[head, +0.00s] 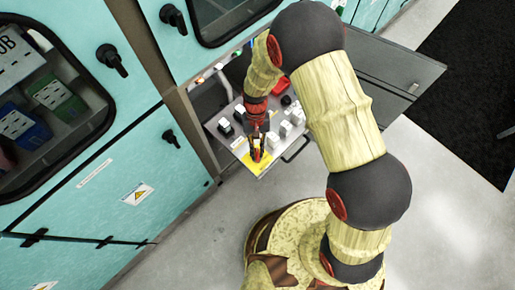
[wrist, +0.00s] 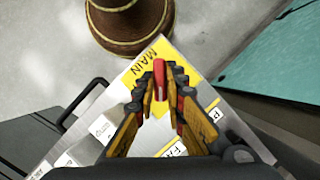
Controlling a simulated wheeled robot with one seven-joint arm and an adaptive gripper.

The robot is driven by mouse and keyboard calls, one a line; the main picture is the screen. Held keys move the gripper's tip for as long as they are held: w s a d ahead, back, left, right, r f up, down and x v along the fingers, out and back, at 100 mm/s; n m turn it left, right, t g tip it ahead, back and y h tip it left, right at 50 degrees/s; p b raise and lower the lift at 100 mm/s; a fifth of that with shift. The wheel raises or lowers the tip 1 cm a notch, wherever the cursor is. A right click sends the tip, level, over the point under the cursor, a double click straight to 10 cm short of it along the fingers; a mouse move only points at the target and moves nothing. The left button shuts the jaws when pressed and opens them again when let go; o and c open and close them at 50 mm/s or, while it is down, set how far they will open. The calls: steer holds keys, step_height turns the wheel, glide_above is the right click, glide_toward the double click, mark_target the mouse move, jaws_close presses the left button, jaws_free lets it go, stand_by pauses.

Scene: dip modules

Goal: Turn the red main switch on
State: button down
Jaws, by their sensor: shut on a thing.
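The red main switch (wrist: 160,72) sits on a yellow plate (wrist: 178,55) marked MAIN at the corner of a light panel (wrist: 122,80). In the wrist view the switch handle shows as a narrow red bar between my fingertips. My gripper (wrist: 160,92) is shut on it, with one finger on each side. In the head view my gripper (head: 257,150) points down onto the yellow plate (head: 261,168) at the panel's near corner, and the fingers mostly hide the switch there. The switch's exact turn angle is hard to tell.
The panel is a pulled-out drawer with black and white modules (head: 285,129) and a dark handle (head: 297,150). Teal cabinets (head: 120,190) with black knobs stand at the left. An open grey door (head: 395,75) is behind. The grey floor (head: 185,235) in front is clear.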

steer(key=n+p, duration=0.1)
steer(key=n, duration=0.1)
steer(key=n+h, duration=0.1)
steer(key=n, duration=0.1)
steer(key=shift+a+r+n+t+h+p, duration=0.1)
steer(key=shift+a+n+t+h+p, duration=0.05)
steer(key=shift+n+t+h+p, duration=0.75)
steer(key=shift+n, duration=1.3)
steer(key=c, duration=1.8)
jaws_free()
steer(key=shift+s, duration=0.1)
steer(key=shift+c, duration=0.2)
steer(key=v, duration=1.2)
